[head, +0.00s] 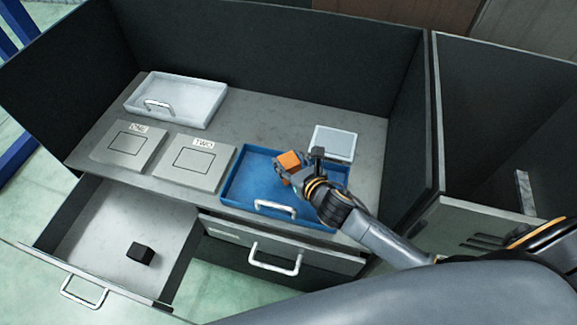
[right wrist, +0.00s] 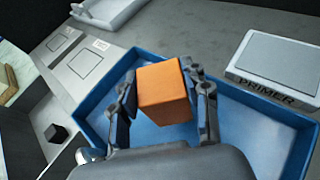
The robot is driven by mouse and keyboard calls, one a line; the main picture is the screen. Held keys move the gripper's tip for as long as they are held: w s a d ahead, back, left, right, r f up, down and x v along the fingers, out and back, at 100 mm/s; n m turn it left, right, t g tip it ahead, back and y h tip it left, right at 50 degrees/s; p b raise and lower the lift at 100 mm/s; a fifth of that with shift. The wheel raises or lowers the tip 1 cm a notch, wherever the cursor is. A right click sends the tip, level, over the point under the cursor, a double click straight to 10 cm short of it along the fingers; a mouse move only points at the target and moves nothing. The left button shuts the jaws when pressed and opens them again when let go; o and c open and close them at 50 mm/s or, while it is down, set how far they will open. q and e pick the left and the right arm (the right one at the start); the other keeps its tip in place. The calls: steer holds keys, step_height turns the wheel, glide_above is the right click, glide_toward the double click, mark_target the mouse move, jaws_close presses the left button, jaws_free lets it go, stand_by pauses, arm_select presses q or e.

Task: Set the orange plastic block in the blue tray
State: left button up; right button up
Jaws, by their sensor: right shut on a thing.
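The orange plastic block (head: 291,161) is held in my right gripper (head: 287,170), above the blue tray. In the right wrist view the orange block (right wrist: 163,92) sits between the two fingers of the right gripper (right wrist: 163,97), which touch it on both sides. The blue tray (head: 240,178) lies on the grey worktop at the front, and its rim and floor show below the block in the right wrist view (right wrist: 245,133). I cannot tell the exact height of the block over the tray floor. My left gripper is not in view.
A white tray (head: 196,102) stands at the back left. Plates marked ONE (head: 128,146) and TWO (head: 194,162) lie left of the blue tray. A PRIMER pad (head: 336,143) lies behind it. An open drawer (head: 98,232) holds a black block (head: 140,253). Dark panels wall the back and sides.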

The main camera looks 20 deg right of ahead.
step_height(320, 180, down, 2)
steer(key=shift+a+f, duration=0.1)
steer(key=shift+f, duration=0.5)
steer(key=o, duration=1.3)
steer(key=shift+c, duration=0.2)
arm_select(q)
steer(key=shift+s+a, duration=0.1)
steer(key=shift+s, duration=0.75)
